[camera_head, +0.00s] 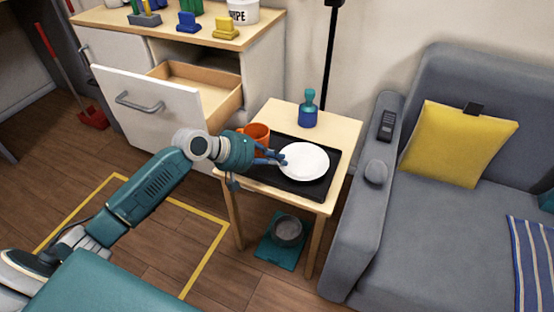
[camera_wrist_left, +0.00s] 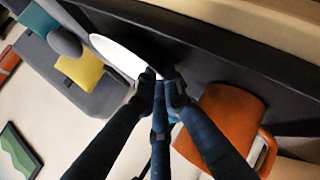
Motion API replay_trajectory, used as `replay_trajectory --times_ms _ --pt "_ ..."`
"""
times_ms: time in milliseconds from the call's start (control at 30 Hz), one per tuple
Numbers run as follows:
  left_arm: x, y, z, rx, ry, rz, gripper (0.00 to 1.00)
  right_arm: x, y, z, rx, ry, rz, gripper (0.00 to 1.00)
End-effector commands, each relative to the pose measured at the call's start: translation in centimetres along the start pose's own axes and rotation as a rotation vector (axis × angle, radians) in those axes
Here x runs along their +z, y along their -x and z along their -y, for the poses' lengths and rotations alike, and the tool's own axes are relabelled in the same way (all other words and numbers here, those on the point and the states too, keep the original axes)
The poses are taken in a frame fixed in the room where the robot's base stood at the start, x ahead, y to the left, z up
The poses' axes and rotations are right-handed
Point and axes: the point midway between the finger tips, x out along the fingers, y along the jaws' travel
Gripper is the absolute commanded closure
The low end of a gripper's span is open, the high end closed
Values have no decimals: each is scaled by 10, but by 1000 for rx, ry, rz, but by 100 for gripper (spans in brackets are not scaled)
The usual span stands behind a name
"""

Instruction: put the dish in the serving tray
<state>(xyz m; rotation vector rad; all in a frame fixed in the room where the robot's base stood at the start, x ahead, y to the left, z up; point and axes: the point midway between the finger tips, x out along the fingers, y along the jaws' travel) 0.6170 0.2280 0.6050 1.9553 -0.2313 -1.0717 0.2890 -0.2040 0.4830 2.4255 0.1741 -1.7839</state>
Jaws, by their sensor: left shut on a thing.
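The dish is a round white plate (camera_head: 304,161) over the black serving tray (camera_head: 329,180) on the small wooden side table. I cannot tell whether it rests on the tray or is held just above it. My left gripper (camera_head: 276,157) is shut on the plate's left edge. In the left wrist view the blue fingertips (camera_wrist_left: 160,85) meet at the white plate (camera_wrist_left: 118,54), and the dark tray (camera_wrist_left: 215,50) lies behind them. My right gripper is not in view.
An orange mug (camera_head: 259,133) stands close beside my left gripper, and a blue bottle (camera_head: 308,110) stands behind the tray. An open drawer (camera_head: 168,103) is at the left. A grey sofa (camera_head: 420,235) is at the right. A bowl (camera_head: 287,231) is below the table.

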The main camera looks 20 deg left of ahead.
Motion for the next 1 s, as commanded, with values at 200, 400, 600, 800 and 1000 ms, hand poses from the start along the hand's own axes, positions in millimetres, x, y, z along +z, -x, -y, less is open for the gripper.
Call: replay_trajectory --times_ms 200,400,600,800,1000 --pt "1 0 1 -1 1 1 84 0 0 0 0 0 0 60" --pt "-1 2 -2 0 0 0 84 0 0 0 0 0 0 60" --pt "-1 34 -2 -4 -1 0 84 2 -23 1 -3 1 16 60" --pt "0 78 -1 -5 0 1 84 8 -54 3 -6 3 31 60" --pt "0 109 -1 -3 2 2 84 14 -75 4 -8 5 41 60"
